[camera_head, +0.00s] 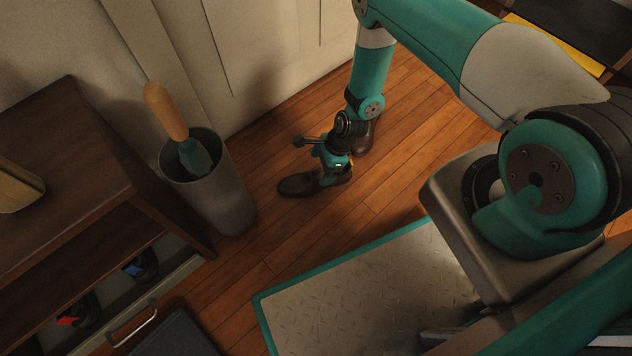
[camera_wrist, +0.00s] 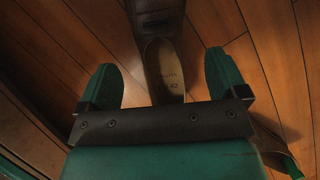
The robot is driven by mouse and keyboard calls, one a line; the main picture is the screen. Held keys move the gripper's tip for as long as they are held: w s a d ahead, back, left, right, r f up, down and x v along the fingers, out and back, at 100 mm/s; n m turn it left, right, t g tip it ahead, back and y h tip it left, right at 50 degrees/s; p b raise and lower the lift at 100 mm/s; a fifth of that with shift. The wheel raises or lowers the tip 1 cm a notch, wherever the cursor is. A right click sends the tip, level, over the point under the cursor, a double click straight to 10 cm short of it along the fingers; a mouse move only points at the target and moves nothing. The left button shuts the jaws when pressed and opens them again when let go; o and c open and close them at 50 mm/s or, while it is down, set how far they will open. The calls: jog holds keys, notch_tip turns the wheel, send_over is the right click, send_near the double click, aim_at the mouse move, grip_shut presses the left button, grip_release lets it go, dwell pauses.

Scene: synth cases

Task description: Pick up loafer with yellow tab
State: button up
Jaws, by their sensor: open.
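A dark brown loafer (camera_head: 298,186) lies on the wooden floor, its toe to the left. A small yellow spot shows near its heel end, partly hidden by my gripper (camera_head: 333,172). My gripper is open over the rear part of this loafer. In the wrist view, the loafer (camera_wrist: 163,72) shows its tan insole between the two green fingers of my gripper (camera_wrist: 162,80), with a gap on each side. Its heel is hidden behind the gripper's palm. A second brown shoe (camera_head: 364,137) stands just behind; part of a shoe also shows at the wrist view's lower right (camera_wrist: 270,143).
A grey bin (camera_head: 222,192) holding a wooden-handled tool (camera_head: 166,112) stands left of the loafer. A dark cabinet (camera_head: 60,165) has an open drawer with red-marked (camera_head: 76,312) and blue-marked (camera_head: 142,266) shoes. The floor in front of the loafer is clear.

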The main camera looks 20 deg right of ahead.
aim_at(316, 175)
jog(key=b+x, duration=0.4)
jog(key=x, duration=0.1)
jog(key=shift+s+f, duration=0.15)
jog(key=shift+f, duration=0.05)
jog(key=shift+r, duration=0.1)
jog(key=c, duration=1.2)
